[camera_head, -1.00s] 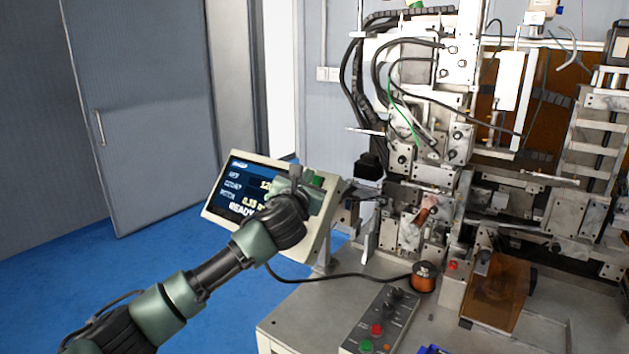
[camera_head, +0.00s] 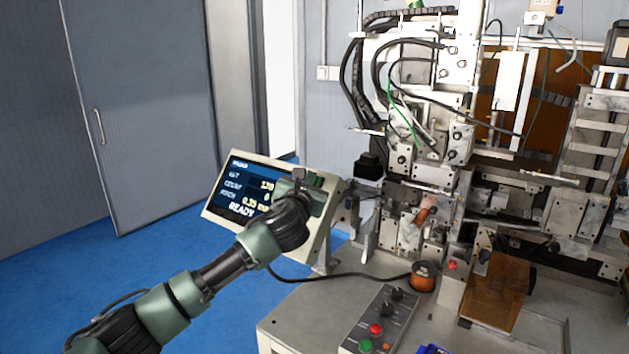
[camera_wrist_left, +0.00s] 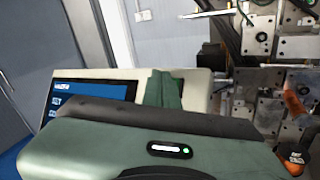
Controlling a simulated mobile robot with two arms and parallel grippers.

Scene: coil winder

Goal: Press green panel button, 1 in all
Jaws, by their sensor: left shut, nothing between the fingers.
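The tilted panel (camera_head: 214,190) has a beige housing and a lit screen reading READY. A green part (camera_head: 317,180) shows at its upper right, mostly hidden behind my left gripper (camera_head: 299,175). The gripper is shut and empty, its tips in front of the panel's right side; I cannot tell whether they touch it. In the left wrist view the closed fingers (camera_wrist_left: 163,88) overlap the panel face (camera_wrist_left: 130,74), and a sliver of green (camera_wrist_left: 182,84) shows just right of them. My right gripper is not in view.
A control box (camera_head: 352,344) with a red button (camera_head: 375,329) and another green button (camera_head: 365,346) lies on the table (camera_head: 290,320). The winding machine (camera_head: 430,150) stands behind, with a copper spool (camera_head: 423,277) before it. A cable runs from panel to spool area.

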